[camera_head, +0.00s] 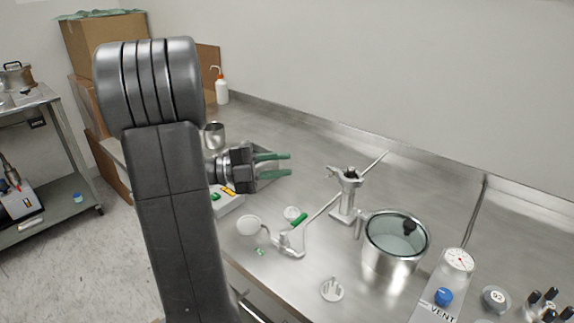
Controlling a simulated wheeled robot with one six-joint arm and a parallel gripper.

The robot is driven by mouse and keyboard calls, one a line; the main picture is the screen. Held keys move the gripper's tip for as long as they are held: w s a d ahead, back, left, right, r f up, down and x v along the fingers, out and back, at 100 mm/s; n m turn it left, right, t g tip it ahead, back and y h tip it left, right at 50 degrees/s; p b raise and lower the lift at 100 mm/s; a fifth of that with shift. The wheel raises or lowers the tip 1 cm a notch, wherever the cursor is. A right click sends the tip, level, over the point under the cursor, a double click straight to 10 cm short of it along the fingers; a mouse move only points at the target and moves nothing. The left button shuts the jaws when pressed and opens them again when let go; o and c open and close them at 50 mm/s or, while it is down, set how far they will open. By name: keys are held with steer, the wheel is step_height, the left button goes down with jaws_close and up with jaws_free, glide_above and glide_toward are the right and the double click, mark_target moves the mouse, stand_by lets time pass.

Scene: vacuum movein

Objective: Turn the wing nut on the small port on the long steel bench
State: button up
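The long steel bench (275,125) runs along the wall. A short steel post (345,200) stands upright on it, with a clamp-like fitting (348,173) on top. This looks like the small port, but the wing nut is too small to make out for certain. My gripper (280,165) is to the left of the post, above the bench and apart from the fitting. Its two green-tipped fingers are spread with nothing between them and point right.
A steel pot with a glass lid (395,240) stands right of the post.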

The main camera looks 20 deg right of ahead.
steer(key=b+v, duration=0.1)
steer(key=v, duration=0.6)
steer(key=shift+f, duration=0.3)
steer(key=shift+s+a+b, duration=0.1)
steer(key=shift+b, duration=0.25)
steer(key=shift+o, duration=0.5)
